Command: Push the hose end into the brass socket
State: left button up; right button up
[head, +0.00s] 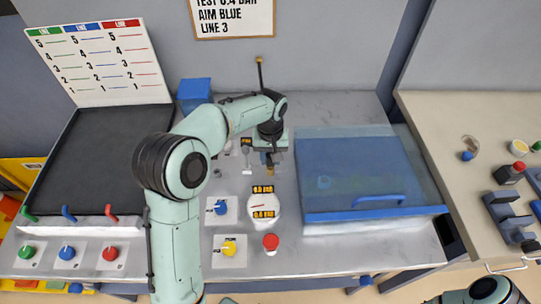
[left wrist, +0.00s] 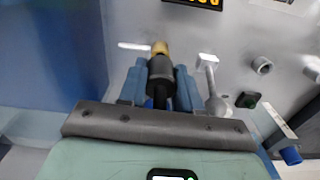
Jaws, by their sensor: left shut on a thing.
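My left gripper (head: 270,161) is over the steel bench, just beyond the gauge. In the left wrist view its blue fingers (left wrist: 160,84) are shut around a black cylindrical hose end (left wrist: 158,70). A brass-coloured piece (left wrist: 160,48) shows at the far tip of the black part. I cannot tell whether this is the hose's own tip or the brass socket, nor whether the two touch. In the head view the gripper hides most of the hose end. My right gripper is out of view; only part of its arm shows at the lower right.
A white gauge (head: 263,207) with orange displays stands nearer, with a blue knob (head: 221,207), a yellow knob (head: 229,248) and a red button (head: 271,242) around it. A blue lidded box (head: 360,215) stands close on the right. A black tray (head: 92,165) lies left.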

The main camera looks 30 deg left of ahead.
pick_arm(q)
jog(key=shift+f+b, duration=0.4)
jog(key=shift+f, duration=0.6)
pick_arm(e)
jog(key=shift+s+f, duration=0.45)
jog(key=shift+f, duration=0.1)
pick_arm(q)
jog(key=o, duration=0.9)
notch_tip(320, 180, up, 14)
jog(key=shift+f+p, duration=0.25)
jog(key=shift+p, duration=0.75)
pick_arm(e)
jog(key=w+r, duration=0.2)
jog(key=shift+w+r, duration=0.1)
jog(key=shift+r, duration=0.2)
